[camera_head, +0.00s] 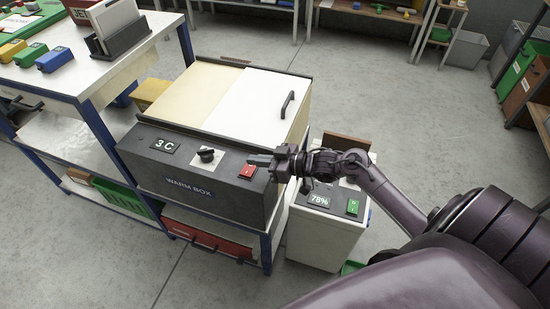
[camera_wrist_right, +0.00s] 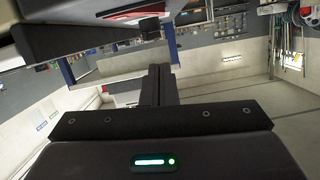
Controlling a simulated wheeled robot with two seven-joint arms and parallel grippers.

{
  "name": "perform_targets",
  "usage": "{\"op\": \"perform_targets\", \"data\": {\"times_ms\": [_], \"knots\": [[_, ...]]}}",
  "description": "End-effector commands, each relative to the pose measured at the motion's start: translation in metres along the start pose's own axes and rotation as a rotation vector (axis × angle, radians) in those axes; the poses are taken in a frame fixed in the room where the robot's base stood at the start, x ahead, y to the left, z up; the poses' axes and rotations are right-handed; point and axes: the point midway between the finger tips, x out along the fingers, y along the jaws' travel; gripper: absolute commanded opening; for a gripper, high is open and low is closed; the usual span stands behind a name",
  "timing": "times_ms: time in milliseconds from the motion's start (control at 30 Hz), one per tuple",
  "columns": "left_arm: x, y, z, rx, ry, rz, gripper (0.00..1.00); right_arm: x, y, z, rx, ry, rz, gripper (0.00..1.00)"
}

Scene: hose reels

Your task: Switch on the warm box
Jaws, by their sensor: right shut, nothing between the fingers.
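The warm box (camera_head: 160,185) is a dark-fronted case with a cream and white lid, on a blue-framed stand. Its sloped front has a "3 C" display (camera_head: 164,145), a black knob (camera_head: 206,155) and a red switch (camera_head: 248,171) at the right end. My right gripper (camera_head: 256,159) is shut and empty, its tips close above the red switch; I cannot tell whether they touch. My left gripper is out of view.
A pale cabinet (camera_head: 318,240) with a "78%" display and a green switch (camera_head: 352,206) stands right of the warm box, under my right arm. A workbench (camera_head: 100,75) with colored blocks is at left. Open floor (camera_head: 400,95) lies behind.

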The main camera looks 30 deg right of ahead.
Motion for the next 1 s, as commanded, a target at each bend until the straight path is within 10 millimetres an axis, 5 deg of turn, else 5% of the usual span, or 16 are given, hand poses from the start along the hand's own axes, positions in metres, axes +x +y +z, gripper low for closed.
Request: {"op": "perform_targets", "data": {"times_ms": [67,300,1000], "knots": [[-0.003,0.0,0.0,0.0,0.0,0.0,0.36,0.017,0.0,-0.003,0.001,0.003,-0.001,0.0],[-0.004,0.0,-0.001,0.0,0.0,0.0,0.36,0.021,0.0,0.033,0.002,-0.002,0.0,0.0],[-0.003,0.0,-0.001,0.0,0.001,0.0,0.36,0.024,-0.002,0.048,-0.009,-0.002,0.002,0.0]]}}
